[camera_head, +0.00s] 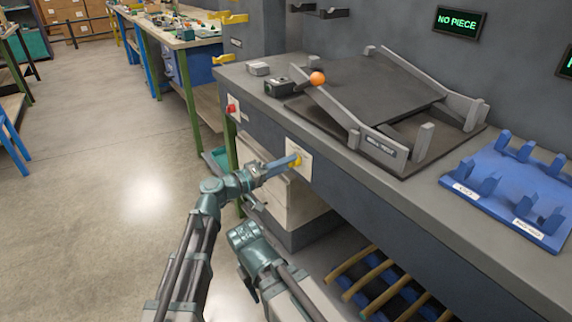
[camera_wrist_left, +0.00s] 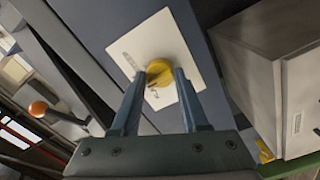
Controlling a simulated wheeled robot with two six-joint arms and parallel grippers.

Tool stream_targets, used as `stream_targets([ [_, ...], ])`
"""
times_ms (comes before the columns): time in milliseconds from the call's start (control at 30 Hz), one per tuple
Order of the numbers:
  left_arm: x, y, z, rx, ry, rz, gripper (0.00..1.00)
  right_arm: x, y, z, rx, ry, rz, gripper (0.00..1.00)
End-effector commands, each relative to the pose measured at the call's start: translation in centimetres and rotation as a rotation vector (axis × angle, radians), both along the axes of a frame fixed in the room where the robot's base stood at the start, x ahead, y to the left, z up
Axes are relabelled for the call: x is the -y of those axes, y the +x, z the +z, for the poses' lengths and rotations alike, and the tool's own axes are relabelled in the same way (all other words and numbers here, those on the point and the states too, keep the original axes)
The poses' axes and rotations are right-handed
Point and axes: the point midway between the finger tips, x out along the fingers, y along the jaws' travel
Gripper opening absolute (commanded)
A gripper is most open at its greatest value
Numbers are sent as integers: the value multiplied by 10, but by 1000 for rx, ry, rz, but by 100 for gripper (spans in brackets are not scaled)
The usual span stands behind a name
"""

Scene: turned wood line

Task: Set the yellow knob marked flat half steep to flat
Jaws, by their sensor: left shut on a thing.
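The yellow knob (camera_head: 296,161) sits on a white plate (camera_head: 304,152) on the front face of the grey workbench. In the left wrist view the yellow knob (camera_wrist_left: 158,72) shows with a dark mark on it, on the tilted white plate (camera_wrist_left: 147,38). The plate carries small print that is too small to read, so I cannot tell which setting the knob points to. My left gripper (camera_head: 292,162) is shut on the knob, with one blue-grey finger on each side of it. My right arm shows low in the head view, but its gripper cannot be made out.
A red knob (camera_head: 231,108) is on another plate to the left. On the bench top are a grey ramp fixture, an orange ball-topped lever (camera_head: 317,78) and a blue rack (camera_head: 510,190). A pale box (camera_head: 285,195) is below the plate. The floor at left is clear.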

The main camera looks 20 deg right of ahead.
Motion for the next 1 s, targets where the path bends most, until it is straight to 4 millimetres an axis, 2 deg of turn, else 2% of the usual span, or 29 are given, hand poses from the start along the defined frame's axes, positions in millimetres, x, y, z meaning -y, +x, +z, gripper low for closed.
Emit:
stream_targets([
  [600, -1, 0, 0, -518, -188, 1, 0, 0, 0, 0, 0, 0, 0, 50],
  [1000, -1, 0, 0, -705, -254, 2, 0, 0, 0, 0, 0, 0, 0, 50],
])
